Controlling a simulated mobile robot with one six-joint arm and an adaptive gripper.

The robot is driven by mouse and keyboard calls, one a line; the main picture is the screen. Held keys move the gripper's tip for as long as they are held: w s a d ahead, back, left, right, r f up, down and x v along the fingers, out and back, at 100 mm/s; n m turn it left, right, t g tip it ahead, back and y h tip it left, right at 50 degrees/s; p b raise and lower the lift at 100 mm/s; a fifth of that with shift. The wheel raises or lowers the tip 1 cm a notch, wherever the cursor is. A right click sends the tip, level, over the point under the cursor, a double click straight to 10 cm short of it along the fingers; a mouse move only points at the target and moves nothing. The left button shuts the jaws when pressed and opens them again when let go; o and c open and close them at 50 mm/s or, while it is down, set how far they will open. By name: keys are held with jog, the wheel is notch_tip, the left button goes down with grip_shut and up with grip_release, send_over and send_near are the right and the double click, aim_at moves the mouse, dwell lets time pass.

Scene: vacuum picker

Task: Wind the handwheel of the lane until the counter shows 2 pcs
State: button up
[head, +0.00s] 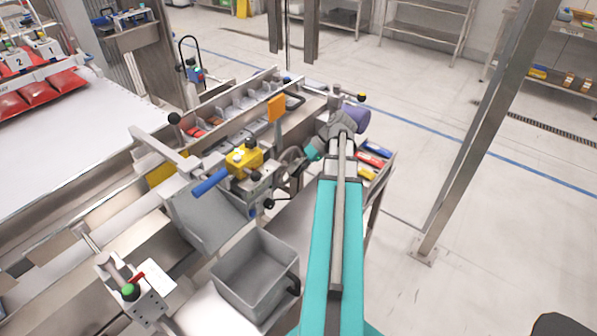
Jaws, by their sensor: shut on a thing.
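The handwheel (289,157) is a dark wheel on the side of the lane's metal mechanism, near the middle of the head view. My gripper (299,166) reaches down to it from the right and is shut on it. The wrist and fingers are small and partly cover the wheel, so the exact grip point is hard to see. No counter digits can be read in this view.
A yellow unit (243,159) with a blue handle (210,182) sits left of the wheel. An orange plate (276,107) stands behind. An empty grey bin (255,276) is in front. A metal post (473,135) rises at right; the floor there is mostly clear.

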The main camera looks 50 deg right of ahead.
jog(key=shift+s, duration=0.1)
dwell(0.3)
jog(key=o, duration=1.1)
jog(key=shift+o, duration=0.2)
